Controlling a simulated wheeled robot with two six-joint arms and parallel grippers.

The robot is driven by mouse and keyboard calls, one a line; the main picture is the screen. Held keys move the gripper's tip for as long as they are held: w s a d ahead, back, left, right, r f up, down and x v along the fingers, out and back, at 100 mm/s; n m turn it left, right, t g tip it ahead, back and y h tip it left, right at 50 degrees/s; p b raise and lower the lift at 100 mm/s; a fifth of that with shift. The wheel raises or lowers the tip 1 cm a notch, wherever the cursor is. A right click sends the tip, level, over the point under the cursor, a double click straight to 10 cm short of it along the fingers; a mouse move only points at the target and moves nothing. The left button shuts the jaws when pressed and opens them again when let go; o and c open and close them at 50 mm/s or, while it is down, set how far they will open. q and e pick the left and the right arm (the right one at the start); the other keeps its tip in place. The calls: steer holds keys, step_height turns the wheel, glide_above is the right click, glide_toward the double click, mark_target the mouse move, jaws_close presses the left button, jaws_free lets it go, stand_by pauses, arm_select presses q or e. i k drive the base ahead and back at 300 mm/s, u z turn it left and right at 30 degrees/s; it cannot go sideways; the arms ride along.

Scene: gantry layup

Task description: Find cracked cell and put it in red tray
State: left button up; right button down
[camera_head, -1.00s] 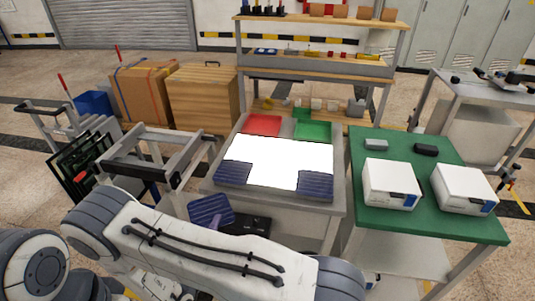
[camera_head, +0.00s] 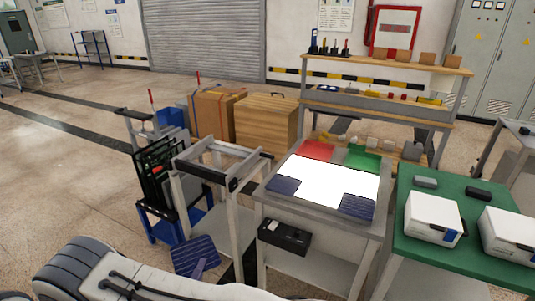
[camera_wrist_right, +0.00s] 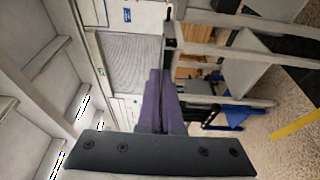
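My right gripper (camera_head: 201,267) shows its purple fingers at the bottom of the head view, against a dark blue gridded cell (camera_head: 193,252). It is shut on this cell and holds it in the air, left of and in front of the light table (camera_head: 325,182). Two similar cells, a left one (camera_head: 286,187) and a right one (camera_head: 357,206), lie on the glowing surface. No crack can be made out. The red tray (camera_head: 317,150) is behind the surface. My left gripper is not in view.
A green tray (camera_head: 362,159) is right of the red one. A grey frame stand (camera_head: 222,165) and a blue cart (camera_head: 160,215) stand left of the light table. A green table (camera_head: 455,245) with white boxes (camera_head: 433,218) is at right.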

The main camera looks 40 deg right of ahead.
mark_target(314, 153)
steer(key=u, duration=0.85)
steer(key=i, duration=0.95)
steer(key=z, duration=1.8)
